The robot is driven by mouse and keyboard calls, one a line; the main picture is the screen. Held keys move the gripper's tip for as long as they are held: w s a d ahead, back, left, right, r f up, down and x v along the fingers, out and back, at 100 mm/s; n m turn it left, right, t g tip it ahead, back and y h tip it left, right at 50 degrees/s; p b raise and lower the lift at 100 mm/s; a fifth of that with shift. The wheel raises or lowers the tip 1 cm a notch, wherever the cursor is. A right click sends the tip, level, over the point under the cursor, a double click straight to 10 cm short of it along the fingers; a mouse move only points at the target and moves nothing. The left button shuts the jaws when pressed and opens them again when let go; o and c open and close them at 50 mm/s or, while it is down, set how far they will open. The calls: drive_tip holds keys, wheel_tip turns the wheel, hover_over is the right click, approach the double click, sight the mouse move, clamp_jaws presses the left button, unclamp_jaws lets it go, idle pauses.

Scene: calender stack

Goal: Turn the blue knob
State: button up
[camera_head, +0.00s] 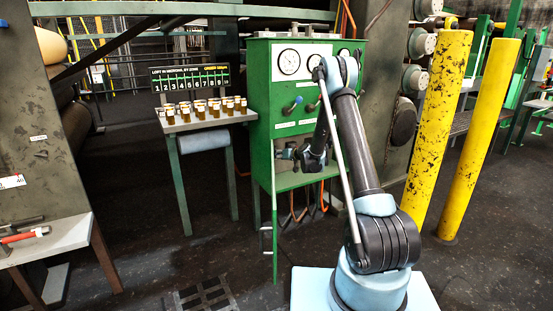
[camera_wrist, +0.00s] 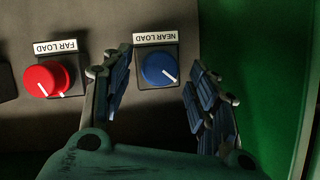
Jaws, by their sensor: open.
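The blue knob (camera_wrist: 159,69) shows in the wrist view, round with a white pointer line, on a dark square plate. A label reading NEAR LOAD, upside down, is beside it. My gripper (camera_wrist: 160,57) is open, with one finger on each side of the knob and a visible gap to each. The fingers look empty; how far their tips are from the panel is hard to tell. In the head view my gripper (camera_head: 287,152) is at the lower front of the green cabinet (camera_head: 259,75), and I cannot make out the blue knob there.
A red knob (camera_wrist: 48,79) labelled FAR LOAD lies left of my left finger. A bottle stand (camera_head: 208,123) is left; yellow posts (camera_head: 440,120) are right. Dark floor is open in front.

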drive_tip(key=shift+x, duration=1.4)
drive_tip(key=c, duration=1.1)
drive_tip(key=shift+o, duration=0.2)
drive_tip(key=o, duration=1.1)
drive_tip(key=shift+c, duration=0.2)
